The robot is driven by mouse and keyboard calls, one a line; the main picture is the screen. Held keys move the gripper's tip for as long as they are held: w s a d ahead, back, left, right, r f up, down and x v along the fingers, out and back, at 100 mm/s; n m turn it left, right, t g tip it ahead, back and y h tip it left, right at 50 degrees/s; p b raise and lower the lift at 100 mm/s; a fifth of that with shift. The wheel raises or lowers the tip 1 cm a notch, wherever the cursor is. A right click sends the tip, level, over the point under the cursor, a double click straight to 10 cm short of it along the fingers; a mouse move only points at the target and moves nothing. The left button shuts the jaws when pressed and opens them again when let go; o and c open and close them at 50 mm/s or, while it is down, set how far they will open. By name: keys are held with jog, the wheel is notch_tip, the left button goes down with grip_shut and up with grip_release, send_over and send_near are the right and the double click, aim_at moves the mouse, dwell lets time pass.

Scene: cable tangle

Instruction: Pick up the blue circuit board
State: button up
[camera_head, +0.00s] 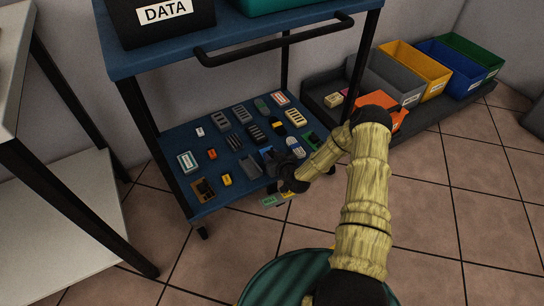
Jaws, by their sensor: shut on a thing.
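My gripper (284,186) is dark and small in the head view, at the front edge of the cart's lower shelf. It is shut on a small flat green piece (270,201) that shows just below it, past the shelf edge and over the floor. A yellow patch shows beside the green. My wrist hides part of the held piece, so I cannot tell whether it is a circuit board. A small blue piece (267,153) lies on the shelf just behind the gripper, partly covered. I cannot tell whether that is the blue circuit board.
The blue lower shelf (222,190) holds several small parts in loose rows. A black box marked DATA (162,18) stands on the upper shelf. Grey, yellow, blue and green bins (428,70) stand at the right. A pale table (60,200) is at left.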

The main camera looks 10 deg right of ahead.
aim_at(272, 156)
notch_tip(272, 156, up, 9)
jog(key=p, duration=0.5)
jog(key=shift+r, duration=0.2)
